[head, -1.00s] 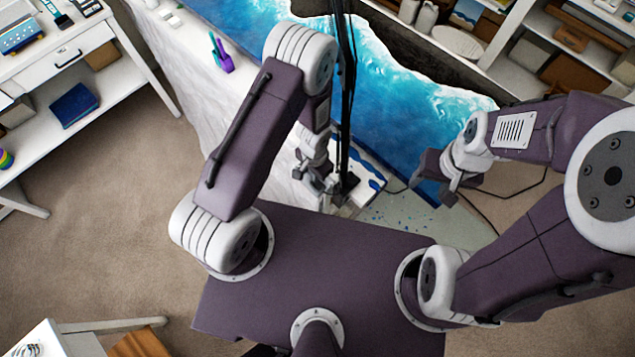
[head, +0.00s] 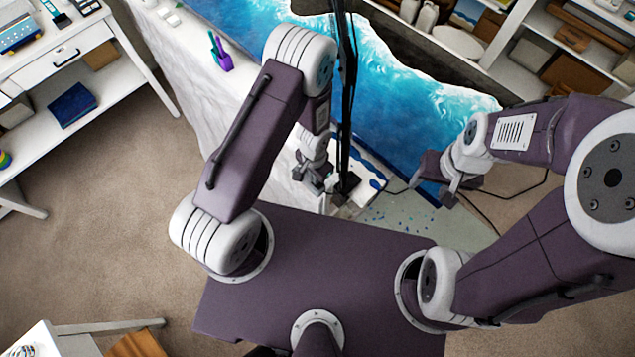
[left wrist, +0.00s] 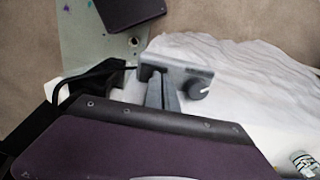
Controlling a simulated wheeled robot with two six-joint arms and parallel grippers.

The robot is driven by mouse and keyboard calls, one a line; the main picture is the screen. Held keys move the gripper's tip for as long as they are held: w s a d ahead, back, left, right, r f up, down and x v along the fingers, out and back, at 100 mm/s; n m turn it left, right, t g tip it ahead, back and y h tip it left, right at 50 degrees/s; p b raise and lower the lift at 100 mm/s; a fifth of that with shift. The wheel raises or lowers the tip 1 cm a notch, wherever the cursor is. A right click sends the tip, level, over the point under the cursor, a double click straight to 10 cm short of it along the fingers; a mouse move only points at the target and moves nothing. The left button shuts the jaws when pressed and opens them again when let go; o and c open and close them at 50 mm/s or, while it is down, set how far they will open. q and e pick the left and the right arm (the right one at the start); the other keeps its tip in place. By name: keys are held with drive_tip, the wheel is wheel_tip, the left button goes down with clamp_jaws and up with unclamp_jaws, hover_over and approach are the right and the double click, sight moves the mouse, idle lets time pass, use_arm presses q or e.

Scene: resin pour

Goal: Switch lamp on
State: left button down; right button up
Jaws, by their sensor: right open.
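The lamp shows in the head view as a thin black upright arm (head: 344,110) rising from a dark base (head: 346,184) at the near end of the worktable. Its head and switch cannot be made out. My left gripper (head: 309,179) is low beside the base, just to its left. In the left wrist view its two grey fingers (left wrist: 162,93) lie close together near a grey bracket with a round knob; whether they touch or hold anything is unclear. A black piece with a cable (left wrist: 85,80) lies left of them. My right gripper (head: 446,181) is open and empty, right of the lamp.
A blue-and-white resin piece (head: 400,75) covers much of the table. A purple-and-teal cup (head: 221,54) stands on the white sheet (head: 185,70). A dark cable (head: 480,211) runs at the right. Shelves stand at left and upper right; carpet at left is clear.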

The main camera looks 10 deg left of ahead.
use_arm(q)
wheel_tip(320, 180, up, 7)
drive_tip(key=p, duration=0.7)
idle(0.4)
